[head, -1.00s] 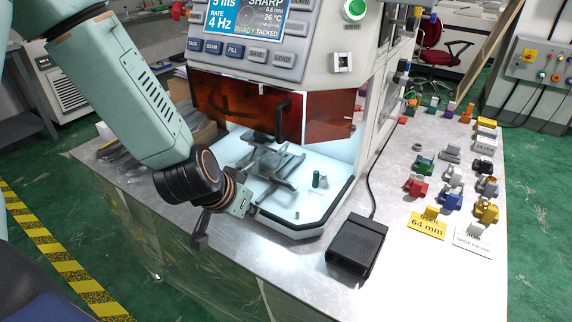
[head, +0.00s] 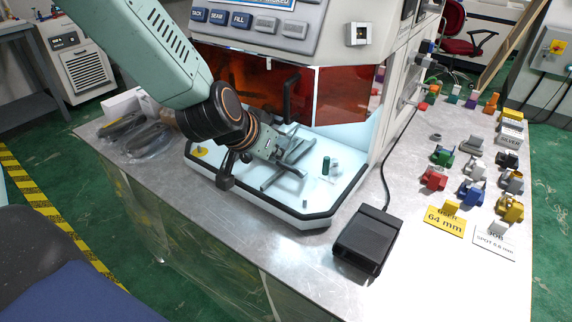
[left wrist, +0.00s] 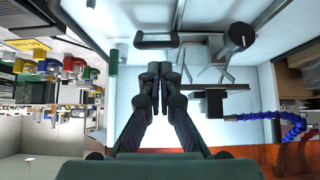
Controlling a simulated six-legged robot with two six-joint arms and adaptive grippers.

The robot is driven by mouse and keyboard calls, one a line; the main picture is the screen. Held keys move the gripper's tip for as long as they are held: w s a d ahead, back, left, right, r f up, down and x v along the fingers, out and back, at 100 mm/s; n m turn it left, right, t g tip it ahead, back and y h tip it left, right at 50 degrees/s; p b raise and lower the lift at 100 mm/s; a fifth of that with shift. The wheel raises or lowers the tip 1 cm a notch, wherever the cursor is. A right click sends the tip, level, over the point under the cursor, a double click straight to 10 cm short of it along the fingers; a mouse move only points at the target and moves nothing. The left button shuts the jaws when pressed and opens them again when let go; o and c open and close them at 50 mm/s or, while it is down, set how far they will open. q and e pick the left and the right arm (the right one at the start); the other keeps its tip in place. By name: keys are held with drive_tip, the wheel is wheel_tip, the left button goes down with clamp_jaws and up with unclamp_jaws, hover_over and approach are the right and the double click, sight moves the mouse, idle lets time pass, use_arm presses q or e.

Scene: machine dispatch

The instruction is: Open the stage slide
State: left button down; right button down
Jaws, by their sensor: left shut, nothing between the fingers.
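The metal stage (head: 296,148), with crossed grey bars, sits inside the welding machine's lit white chamber (head: 335,185). Its grey bars also show in the left wrist view (left wrist: 207,74). My left gripper (head: 280,157) is at the stage, close to the grey bars. In the left wrist view its fingers (left wrist: 163,72) are together and hold nothing. A black U-shaped handle (left wrist: 157,41) lies beyond the fingertips there, apart from them. I cannot tell whether the fingers touch the stage. My right gripper is out of view.
An orange shield (head: 340,95) with a black upright handle (head: 289,95) hangs above the chamber. A small green cylinder (head: 326,166) stands on the chamber floor. A black pedal (head: 367,238) lies on the table. Several coloured fixtures and a yellow 64 mm card (head: 444,221) are at right.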

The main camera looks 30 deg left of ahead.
sight(287, 166)
use_arm(q)
drive_tip(key=b+x, duration=0.1)
drive_tip(key=x, duration=0.1)
drive_tip(key=d+b+x, duration=0.1)
drive_tip(key=x, duration=0.1)
drive_tip(key=shift+w+a+f, duration=0.3)
drive_tip(key=shift+a, duration=0.1)
drive_tip(key=shift+d+r, duration=0.1)
drive_tip(key=shift+d, duration=0.2)
drive_tip(key=shift+a, duration=0.2)
